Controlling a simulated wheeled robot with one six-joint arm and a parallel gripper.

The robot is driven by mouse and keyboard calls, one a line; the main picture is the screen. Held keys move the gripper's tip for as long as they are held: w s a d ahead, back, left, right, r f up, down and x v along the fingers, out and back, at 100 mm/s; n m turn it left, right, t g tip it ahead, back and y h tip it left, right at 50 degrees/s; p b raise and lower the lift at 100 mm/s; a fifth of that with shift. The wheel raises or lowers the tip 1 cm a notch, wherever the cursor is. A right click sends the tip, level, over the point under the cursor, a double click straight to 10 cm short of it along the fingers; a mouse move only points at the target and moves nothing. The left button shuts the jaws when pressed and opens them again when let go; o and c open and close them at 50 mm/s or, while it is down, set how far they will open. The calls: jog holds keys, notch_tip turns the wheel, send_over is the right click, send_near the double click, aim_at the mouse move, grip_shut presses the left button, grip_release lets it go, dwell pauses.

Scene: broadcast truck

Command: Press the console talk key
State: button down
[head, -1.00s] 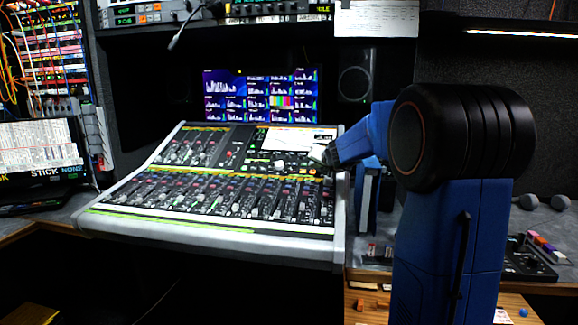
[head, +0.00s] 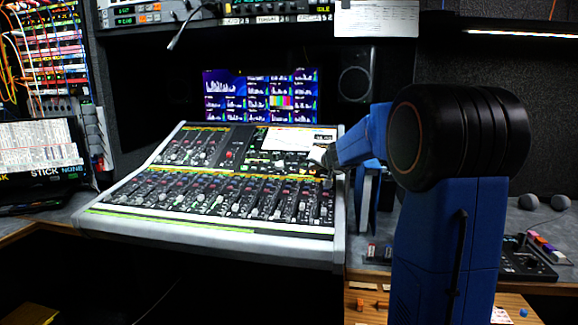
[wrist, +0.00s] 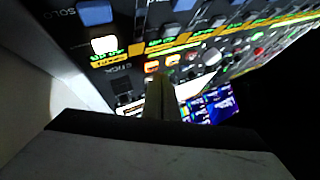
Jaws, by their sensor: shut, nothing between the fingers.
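The console (head: 250,235) is a sloped mixing desk with rows of faders, knobs and small keys, and a bright screen panel at its upper right. My gripper (head: 324,160) is over the console's right part, near its right edge. In the wrist view, the shut, empty fingers (wrist: 158,98) point at the console surface. A white-lit key (wrist: 103,45) is up and left of the fingertips, and small orange-lit keys (wrist: 152,67) are close to them. I cannot tell which key is the talk key, and contact is not clear.
A monitor (head: 262,95) and a speaker (head: 356,75) stand behind the console. A laptop-like screen (head: 40,150) is at the left. A small control box (head: 528,258) lies on the right desk. The console's pale side rim (wrist: 75,75) is beside the fingers in the wrist view.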

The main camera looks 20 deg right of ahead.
jog(key=shift+w+d+f, duration=0.1)
jog(key=shift+w+f, duration=0.05)
jog(key=shift+f, duration=0.25)
dwell(0.8)
jog(key=shift+r, duration=0.1)
jog(key=shift+s+a+r, duration=0.2)
jog(key=shift+s+r, duration=0.1)
jog(key=shift+r, duration=0.45)
notch_tip(320, 180, up, 6)
jog(key=s+a, duration=0.1)
jog(key=s, duration=0.1)
jog(key=shift+a+f, duration=0.2)
jog(key=shift+f, duration=0.05)
dwell(0.5)
